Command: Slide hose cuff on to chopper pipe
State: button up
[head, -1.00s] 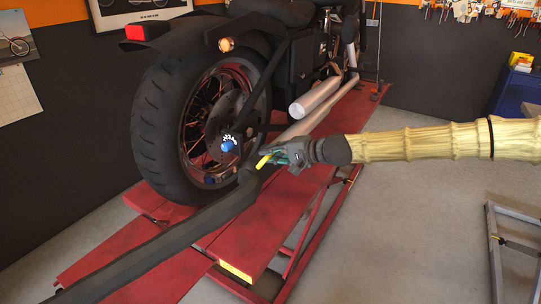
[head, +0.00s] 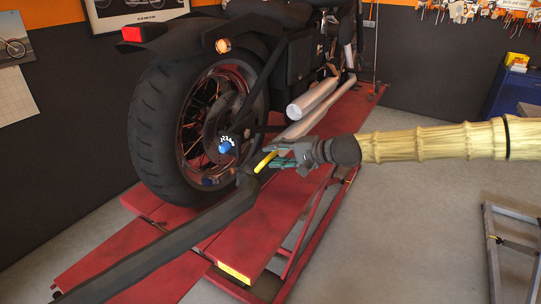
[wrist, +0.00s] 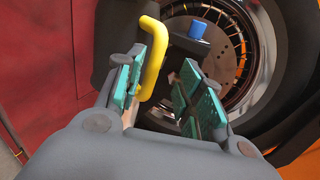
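The black hose (head: 170,237) rises from the lower left to a dark hose cuff (head: 246,181) beside the rear wheel. A yellow handle (head: 264,162) stands out from the cuff; it also shows in the wrist view (wrist: 153,58). The chopper has two silver pipes, an upper one (head: 316,98) and a lower pipe (head: 305,125) that points toward the cuff. Whether the cuff touches or surrounds the lower pipe I cannot tell. My gripper (head: 276,162) is beside the handle. In the wrist view its teal-padded fingers (wrist: 160,88) are apart, with the handle close to the left pad.
The chopper's rear wheel (head: 160,130) stands on the red lift (head: 262,228), just left of the cuff. A blue axle cap (head: 225,149) sticks out near it. A grey metal frame (head: 492,250) stands at the right. The floor between it and the lift is clear.

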jog(key=v, duration=0.9)
jog(key=s+a+f+n+g+h, duration=0.1)
jog(key=s+a+f+g+h, duration=0.1)
jog(key=s+f, duration=0.65)
jog(key=s+a+f+g+h, duration=0.1)
jog(key=s+f, duration=0.2)
jog(key=f, duration=1)
jog(key=s+a+f+n+g+h, duration=0.1)
jog(key=s+a+f+g+h, duration=0.1)
jog(key=s+f, duration=0.65)
jog(key=s+d+f+n+g+h, duration=0.1)
jog(key=s+d+f+h, duration=0.1)
jog(key=s+d+f, duration=0.2)
jog(key=s+d+f+n+g+h, duration=0.1)
jog(key=s+d+f+n+h, duration=0.1)
jog(key=s+d+f, duration=0.2)
jog(key=s+d+f+n+g+h, duration=0.1)
jog(key=s+d+f, duration=0.3)
jog(key=s+f, duration=0.5)
jog(key=s+h, duration=0.1)
jog(key=s, duration=0.7)
jog(key=shift+d+f+n, duration=0.3)
jog(key=shift+f+n, duration=0.1)
